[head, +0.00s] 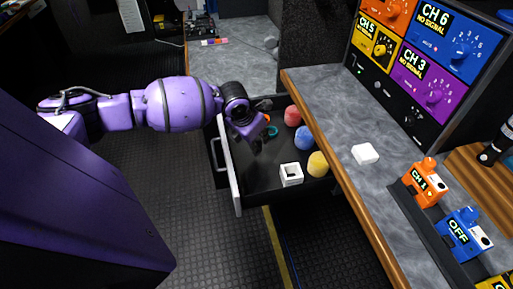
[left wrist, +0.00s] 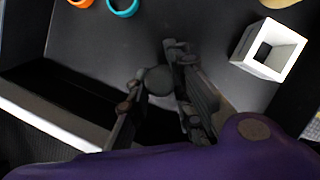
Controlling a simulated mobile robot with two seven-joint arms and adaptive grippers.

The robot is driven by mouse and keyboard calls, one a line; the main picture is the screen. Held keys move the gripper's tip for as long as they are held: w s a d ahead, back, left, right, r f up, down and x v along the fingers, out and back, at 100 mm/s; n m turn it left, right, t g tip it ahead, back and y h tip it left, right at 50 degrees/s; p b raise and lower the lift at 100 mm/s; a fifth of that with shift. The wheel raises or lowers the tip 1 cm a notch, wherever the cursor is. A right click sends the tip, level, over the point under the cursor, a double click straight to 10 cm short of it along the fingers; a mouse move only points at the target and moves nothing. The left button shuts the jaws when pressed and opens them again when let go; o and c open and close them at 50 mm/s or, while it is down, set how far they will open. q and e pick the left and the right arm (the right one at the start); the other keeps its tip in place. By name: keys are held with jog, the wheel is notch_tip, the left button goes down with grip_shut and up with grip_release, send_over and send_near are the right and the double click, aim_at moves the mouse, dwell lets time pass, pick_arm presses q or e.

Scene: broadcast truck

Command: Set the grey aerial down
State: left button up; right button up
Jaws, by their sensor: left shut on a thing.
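My left gripper (head: 257,142) reaches in from the left over the open drawer. In the left wrist view its fingers (left wrist: 157,78) are closed around a small dark grey rounded piece (left wrist: 160,80), which looks like part of the grey aerial. The rest of the aerial is hidden or too dark to make out, and I cannot tell whether it touches the drawer floor. In the head view the gripper hides the held piece. My right gripper is not in view.
The dark drawer (head: 262,178) holds a white square block with a hole (head: 291,175), red (head: 292,115), blue (head: 304,138) and yellow (head: 318,164) round pieces, and teal (head: 272,131) and orange rings. The grey counter (head: 335,120) with a white block (head: 365,154) lies to the right.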

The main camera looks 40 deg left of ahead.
pick_arm(q)
jog(key=shift+w+a+f, duration=0.1)
jog(key=shift+w+f, duration=0.1)
jog(key=shift+f, duration=1.6)
jog(key=shift+f, duration=0.15)
jog(key=o, duration=0.9)
jog(key=shift+o, duration=0.2)
jog(key=shift+r, duration=0.35)
jog(key=v, duration=1.1)
jog(key=shift+s+r+p, duration=0.25)
jog(key=shift+p, duration=0.2)
